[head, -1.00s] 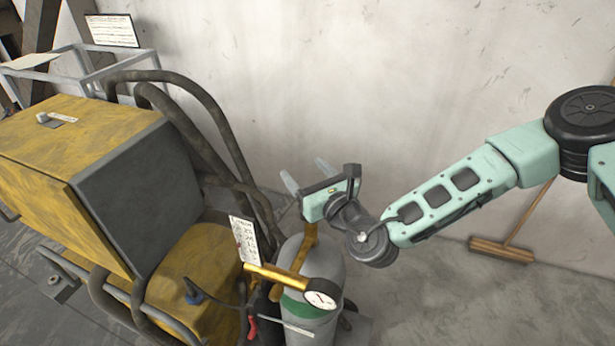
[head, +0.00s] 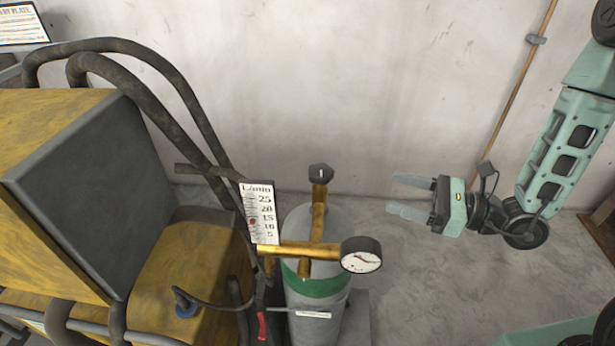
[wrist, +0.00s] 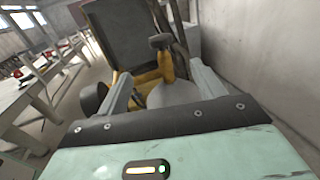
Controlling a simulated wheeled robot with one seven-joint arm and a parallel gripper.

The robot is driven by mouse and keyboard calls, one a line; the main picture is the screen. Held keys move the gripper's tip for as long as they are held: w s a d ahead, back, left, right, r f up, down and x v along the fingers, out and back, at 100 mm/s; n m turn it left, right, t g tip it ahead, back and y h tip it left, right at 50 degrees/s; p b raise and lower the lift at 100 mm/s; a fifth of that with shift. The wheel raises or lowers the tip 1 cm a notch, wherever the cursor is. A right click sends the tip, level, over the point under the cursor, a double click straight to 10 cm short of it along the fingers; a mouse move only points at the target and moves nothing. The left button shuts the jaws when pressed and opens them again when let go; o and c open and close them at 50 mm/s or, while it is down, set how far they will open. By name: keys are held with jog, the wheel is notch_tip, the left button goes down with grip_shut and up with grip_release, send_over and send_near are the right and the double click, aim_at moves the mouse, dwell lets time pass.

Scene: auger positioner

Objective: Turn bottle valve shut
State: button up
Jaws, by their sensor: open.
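The gas bottle (head: 298,318) is grey with a green band and stands upright beside the yellow machine. Its valve knob (head: 321,172) is dark and sits on top of a brass stem. A brass regulator (head: 300,250) carries a round gauge (head: 361,254) and a flow scale card (head: 259,212). My gripper (head: 398,195) is open and empty, to the right of the knob and apart from it, with its fingers pointing left. In the wrist view the knob (wrist: 160,41) shows ahead, between the two finger lines (wrist: 160,88). The bottle's lower part is hidden there.
The yellow and grey machine (head: 90,190) fills the left side, with thick dark hoses (head: 150,52) arching behind the bottle. A pale wall (head: 330,80) stands behind.

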aim_at(332, 177)
jog(key=p+x, duration=0.6)
jog(key=x, duration=0.9)
jog(key=shift+w+a+r, duration=0.15)
jog(key=shift+w+a, duration=0.35)
jog(key=shift+a, duration=0.25)
jog(key=c, duration=1)
jog(key=shift+t, duration=0.3)
